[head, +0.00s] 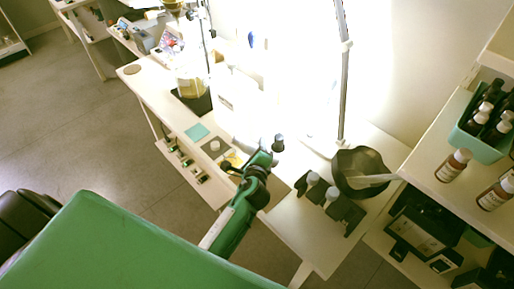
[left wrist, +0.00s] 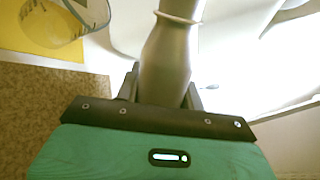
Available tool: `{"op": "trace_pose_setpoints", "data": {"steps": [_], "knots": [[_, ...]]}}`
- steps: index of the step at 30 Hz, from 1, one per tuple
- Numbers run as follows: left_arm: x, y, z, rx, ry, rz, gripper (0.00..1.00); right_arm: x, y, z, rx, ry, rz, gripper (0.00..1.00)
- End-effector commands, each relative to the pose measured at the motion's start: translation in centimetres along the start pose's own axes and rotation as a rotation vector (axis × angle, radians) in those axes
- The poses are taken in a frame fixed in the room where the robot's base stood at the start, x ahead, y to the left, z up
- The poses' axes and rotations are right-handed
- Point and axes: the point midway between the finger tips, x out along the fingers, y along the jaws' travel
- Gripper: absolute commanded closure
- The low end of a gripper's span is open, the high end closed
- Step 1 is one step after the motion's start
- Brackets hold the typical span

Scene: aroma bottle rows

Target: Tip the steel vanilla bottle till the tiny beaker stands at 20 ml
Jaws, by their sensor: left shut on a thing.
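My left gripper (head: 262,157) reaches over the white bench in the head view. In the left wrist view its jaws (left wrist: 165,95) are shut on the steel bottle (left wrist: 167,62), a grey metal body with a pale ring near its narrower upper part. A clear glass vessel (left wrist: 58,18), probably the tiny beaker, is at the top left of the wrist view, over a yellow patch (left wrist: 22,32) and apart from the bottle. Its level cannot be read. The bottle's mouth is out of the wrist view, and I see no liquid stream. My right gripper is not in view.
A dark bowl (head: 349,164) with a pale stick stands right of the gripper, beside a dark holder with small bottles (head: 313,179). A flask of yellow liquid (head: 190,86) stands farther back. Brown bottles (head: 453,166) and a teal crate (head: 464,143) fill the right shelf.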

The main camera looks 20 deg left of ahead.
Motion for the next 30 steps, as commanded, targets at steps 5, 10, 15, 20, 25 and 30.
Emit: {"op": "trace_pose_setpoints", "data": {"steps": [5, 10, 15, 20, 25, 30], "knots": [[0.0, 0.0, -0.3, -0.041, 0.012, -0.001, 0.90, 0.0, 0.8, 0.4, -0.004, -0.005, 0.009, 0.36], [0.0, 0.1, -0.5, -0.081, 0.022, 0.000, 0.90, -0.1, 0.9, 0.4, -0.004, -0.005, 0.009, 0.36], [0.0, 0.0, -0.5, -0.128, 0.035, 0.000, 0.90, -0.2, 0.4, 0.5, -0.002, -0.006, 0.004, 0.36], [0.0, 0.0, -0.6, -0.173, 0.046, -0.001, 0.90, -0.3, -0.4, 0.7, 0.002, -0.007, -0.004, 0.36], [0.0, -0.1, -0.7, -0.222, 0.059, 0.000, 0.90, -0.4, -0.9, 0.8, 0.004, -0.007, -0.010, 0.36], [0.0, 0.0, -0.7, -0.261, 0.070, -0.001, 0.90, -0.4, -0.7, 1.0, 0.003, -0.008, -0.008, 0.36]]}}
